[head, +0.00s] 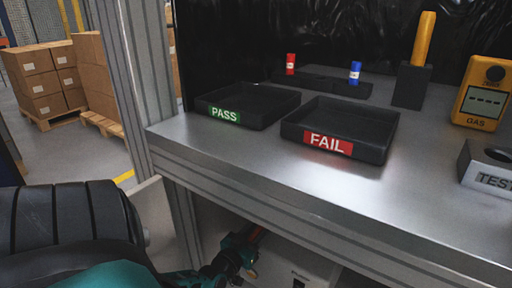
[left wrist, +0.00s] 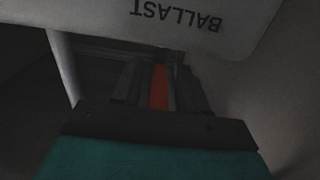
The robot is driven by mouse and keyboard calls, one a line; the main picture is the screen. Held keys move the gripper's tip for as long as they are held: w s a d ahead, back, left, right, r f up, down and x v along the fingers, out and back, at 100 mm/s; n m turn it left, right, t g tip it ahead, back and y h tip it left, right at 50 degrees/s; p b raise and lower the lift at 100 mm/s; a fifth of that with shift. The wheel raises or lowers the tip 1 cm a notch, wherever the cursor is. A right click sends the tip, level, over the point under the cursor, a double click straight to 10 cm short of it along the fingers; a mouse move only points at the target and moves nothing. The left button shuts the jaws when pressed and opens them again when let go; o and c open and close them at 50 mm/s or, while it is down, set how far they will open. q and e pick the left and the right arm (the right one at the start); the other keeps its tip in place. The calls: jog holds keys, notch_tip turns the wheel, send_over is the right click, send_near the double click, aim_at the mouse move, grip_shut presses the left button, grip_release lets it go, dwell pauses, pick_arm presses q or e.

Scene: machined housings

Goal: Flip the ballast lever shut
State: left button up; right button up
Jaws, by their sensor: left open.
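The ballast lever (left wrist: 160,90) is a narrow red-orange bar in the left wrist view, below a pale housing (left wrist: 215,35) marked BALLAST, whose lettering appears upside down. My left gripper (left wrist: 159,72) is open, with its dark fingers on either side of the lever; whether they touch it is too dark to tell. In the head view my left gripper (head: 246,248) is low, below the bench top, beside a pale housing (head: 285,268). A red-orange piece (head: 258,234) shows at its fingers. The lever's ends are hidden. My right gripper is not in view.
The metal bench top (head: 240,165) overhangs the gripper's space. On it stand a PASS tray (head: 262,117), a FAIL tray (head: 372,150), a gas meter (head: 484,100) and a TEST box (head: 485,178). A bench post (head: 125,70) rises at the left.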

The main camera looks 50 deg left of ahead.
pick_arm(q)
jog(key=shift+s, duration=0.1)
jog(key=p+v, duration=0.2)
jog(key=v, duration=1)
jog(key=shift+s+p, duration=0.35)
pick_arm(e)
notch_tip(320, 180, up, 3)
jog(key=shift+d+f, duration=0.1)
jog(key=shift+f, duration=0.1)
pick_arm(q)
jog(key=shift+d+r, duration=0.1)
jog(key=shift+d, duration=0.05)
jog(key=w+d+r+m+g+h+p, duration=0.1)
jog(key=d+r+m+g+h+p, duration=0.2)
jog(key=d, duration=1)
jog(key=w+d+r+m+g+h+p, duration=0.2)
jog(key=d+r+p, duration=0.4)
jog(key=d, duration=0.7)
jog(key=m+g+h, duration=0.1)
jog(key=h, duration=0.1)
jog(key=shift+w+h, duration=0.3)
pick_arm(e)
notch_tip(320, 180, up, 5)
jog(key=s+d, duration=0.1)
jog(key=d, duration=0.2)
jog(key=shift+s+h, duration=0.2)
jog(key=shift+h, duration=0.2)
